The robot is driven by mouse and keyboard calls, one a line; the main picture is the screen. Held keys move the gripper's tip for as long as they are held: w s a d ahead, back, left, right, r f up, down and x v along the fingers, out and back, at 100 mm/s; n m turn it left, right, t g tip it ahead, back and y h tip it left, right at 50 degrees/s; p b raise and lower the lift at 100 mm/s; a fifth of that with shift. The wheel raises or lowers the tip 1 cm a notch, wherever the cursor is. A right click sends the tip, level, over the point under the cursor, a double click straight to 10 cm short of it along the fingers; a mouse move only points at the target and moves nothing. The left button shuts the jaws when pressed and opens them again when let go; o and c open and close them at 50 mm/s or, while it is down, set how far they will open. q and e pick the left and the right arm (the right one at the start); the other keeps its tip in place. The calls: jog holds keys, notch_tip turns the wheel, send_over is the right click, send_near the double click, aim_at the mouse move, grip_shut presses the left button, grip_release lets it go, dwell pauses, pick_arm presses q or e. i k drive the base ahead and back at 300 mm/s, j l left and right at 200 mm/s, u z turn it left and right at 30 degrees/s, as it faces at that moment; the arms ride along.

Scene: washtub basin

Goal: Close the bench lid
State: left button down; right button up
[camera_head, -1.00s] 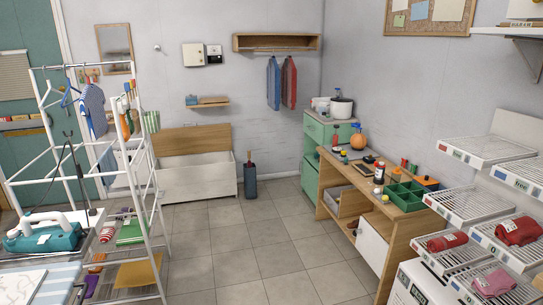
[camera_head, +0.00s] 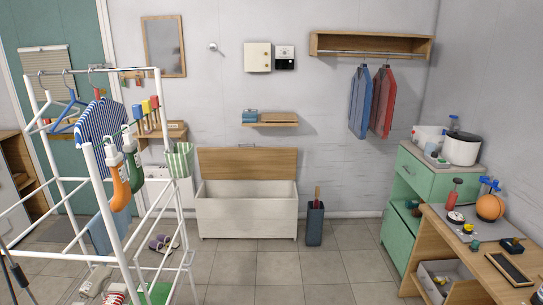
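The bench is a long white box (camera_head: 246,218) against the far wall, near the middle of the view. Its wooden lid (camera_head: 247,163) stands upright, leaning back toward the wall, so the box is open at the top. The inside looks pale and I see nothing in it from here.
A white drying rack (camera_head: 108,190) with hanging clothes stands close on the left. A dark bin (camera_head: 315,223) stands right of the bench. A green cabinet (camera_head: 419,190) and a wooden workbench (camera_head: 455,255) line the right. Tiled floor (camera_head: 285,280) before the bench is clear.

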aim_at(253, 163)
jog(key=i+l, duration=0.1)
jog(key=i, duration=1.55)
jog(key=i+l+u, duration=0.1)
jog(key=i, duration=0.7)
